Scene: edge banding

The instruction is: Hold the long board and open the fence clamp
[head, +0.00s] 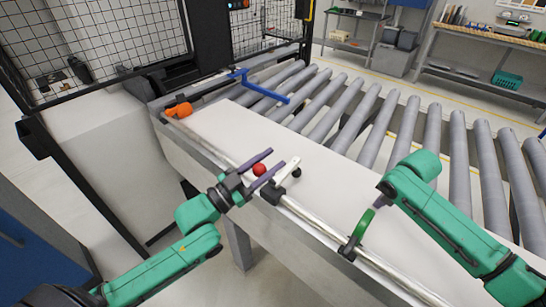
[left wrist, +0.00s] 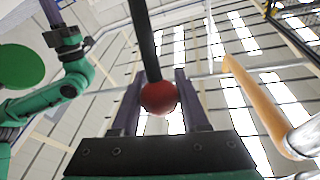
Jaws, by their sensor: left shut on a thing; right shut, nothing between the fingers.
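The long white board (head: 300,150) lies flat on the bed beside the metal rail fence (head: 317,220). My left gripper (head: 262,163) is at the rail, its purple fingers shut on a red ball knob (head: 259,170). In the left wrist view, this knob (left wrist: 159,98) sits between the fingers on a dark rod. A white lever (head: 286,174) with a black end is just right of the fingers. My right arm reaches over the board; its gripper (left wrist: 52,12) shows small and shut in the left wrist view.
A black bracket with a green curved part (head: 365,222) sits on the rail. An orange handle (head: 179,110) and a blue bar (head: 265,90) are at the bed's far end. Grey rollers (head: 365,105) lie behind the board. A wire-mesh guard (head: 115,40) stands at the left.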

